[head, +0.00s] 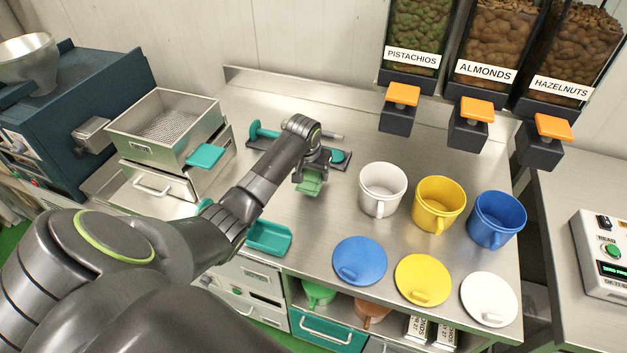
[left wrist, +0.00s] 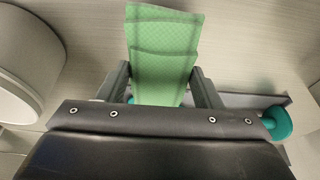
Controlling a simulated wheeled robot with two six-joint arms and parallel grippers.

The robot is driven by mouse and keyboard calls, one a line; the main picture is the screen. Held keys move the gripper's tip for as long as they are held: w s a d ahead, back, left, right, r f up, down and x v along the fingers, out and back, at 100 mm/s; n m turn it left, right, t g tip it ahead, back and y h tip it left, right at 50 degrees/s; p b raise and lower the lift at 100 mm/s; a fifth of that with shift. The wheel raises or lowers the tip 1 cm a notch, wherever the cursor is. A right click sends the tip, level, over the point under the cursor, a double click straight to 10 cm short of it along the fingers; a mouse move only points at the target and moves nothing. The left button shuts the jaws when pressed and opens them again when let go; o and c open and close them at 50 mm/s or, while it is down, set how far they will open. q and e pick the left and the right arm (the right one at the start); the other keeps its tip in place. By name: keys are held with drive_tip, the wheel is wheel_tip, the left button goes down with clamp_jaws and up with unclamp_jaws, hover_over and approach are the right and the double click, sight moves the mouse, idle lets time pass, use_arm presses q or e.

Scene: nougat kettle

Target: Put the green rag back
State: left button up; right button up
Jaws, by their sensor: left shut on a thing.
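My left gripper (head: 312,170) is shut on the green rag (head: 310,184), above the steel worktop (head: 300,225). The rag hangs below the fingers, apart from the mugs. In the left wrist view the folded rag (left wrist: 166,45) sits between the two fingers of the gripper (left wrist: 163,82) and sticks out past their tips. Behind the gripper lies a dark tray (head: 257,145) with teal-handled tools; my arm hides its middle. My right gripper is not in view.
White (head: 381,190), yellow (head: 438,204) and blue (head: 496,220) mugs stand right of the gripper, with blue (head: 360,260), yellow (head: 423,279) and white (head: 490,299) lids in front. Nut dispensers (head: 483,72) stand behind.

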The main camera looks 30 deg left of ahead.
sight(311, 176)
use_arm(q)
wheel_tip(311, 176, down, 3)
drive_tip(key=shift+s+f, duration=0.1)
drive_tip(key=shift+f, duration=0.3)
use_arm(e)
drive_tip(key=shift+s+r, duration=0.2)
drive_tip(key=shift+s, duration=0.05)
use_arm(q)
drive_tip(key=shift+f, duration=0.1)
drive_tip(key=o, duration=0.9)
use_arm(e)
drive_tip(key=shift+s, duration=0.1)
use_arm(q)
drive_tip(key=shift+o, duration=0.2)
drive_tip(key=shift+s+r, duration=0.1)
drive_tip(key=shift+r, duration=0.55)
drive_tip(key=v, duration=1.1)
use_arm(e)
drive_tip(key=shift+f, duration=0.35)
